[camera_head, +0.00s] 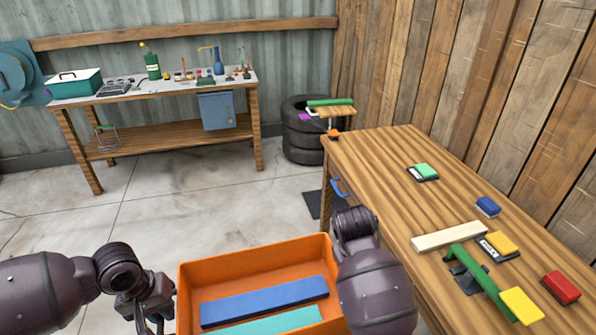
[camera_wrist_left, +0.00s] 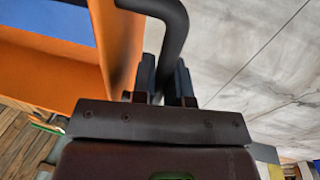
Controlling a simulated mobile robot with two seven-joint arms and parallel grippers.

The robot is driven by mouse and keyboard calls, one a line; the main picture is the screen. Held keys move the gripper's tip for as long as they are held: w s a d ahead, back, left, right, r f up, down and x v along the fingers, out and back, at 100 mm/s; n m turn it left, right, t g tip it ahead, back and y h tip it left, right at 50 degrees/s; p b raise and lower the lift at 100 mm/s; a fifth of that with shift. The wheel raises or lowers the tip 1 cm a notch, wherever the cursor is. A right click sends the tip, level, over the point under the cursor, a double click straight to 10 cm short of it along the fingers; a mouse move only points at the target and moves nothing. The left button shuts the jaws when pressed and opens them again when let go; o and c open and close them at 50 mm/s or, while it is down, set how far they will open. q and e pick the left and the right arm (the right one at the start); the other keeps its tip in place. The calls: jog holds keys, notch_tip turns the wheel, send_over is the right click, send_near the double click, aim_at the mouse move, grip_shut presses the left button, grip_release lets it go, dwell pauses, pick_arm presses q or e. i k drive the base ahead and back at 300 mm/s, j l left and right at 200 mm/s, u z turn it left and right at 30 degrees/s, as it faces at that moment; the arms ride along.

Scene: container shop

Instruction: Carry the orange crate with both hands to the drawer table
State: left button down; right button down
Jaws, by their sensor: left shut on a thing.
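The orange crate (camera_head: 255,255) is at the bottom of the head view, with a long blue block (camera_head: 265,300) and a teal block (camera_head: 270,323) inside. My left gripper (camera_head: 150,308) is at its left side. In the left wrist view my left gripper (camera_wrist_left: 166,85) is shut on the crate's dark bar handle (camera_wrist_left: 172,30), beside the orange wall (camera_wrist_left: 115,45). My right arm crosses the crate's right end and its gripper is hidden. A workbench (camera_head: 170,88) with a blue drawer-like box (camera_head: 216,110) under its top stands at the back left.
A wooden table (camera_head: 390,160) fills the right side, close to the crate. It holds several coloured blocks and a green-handled tool (camera_head: 470,262). Stacked tires (camera_head: 302,135) stand by the back corner. Bare concrete floor (camera_head: 180,205) lies between the crate and the workbench.

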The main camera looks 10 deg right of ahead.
aim_at(379, 171)
jog(key=i+l, duration=0.3)
jog(key=i, duration=0.2)
jog(key=i+l, duration=0.25)
jog(key=i, duration=0.25)
jog(key=i+j+z, duration=0.1)
jog(key=i, duration=2.4)
jog(key=z, duration=1.3)
jog(key=j, duration=0.1)
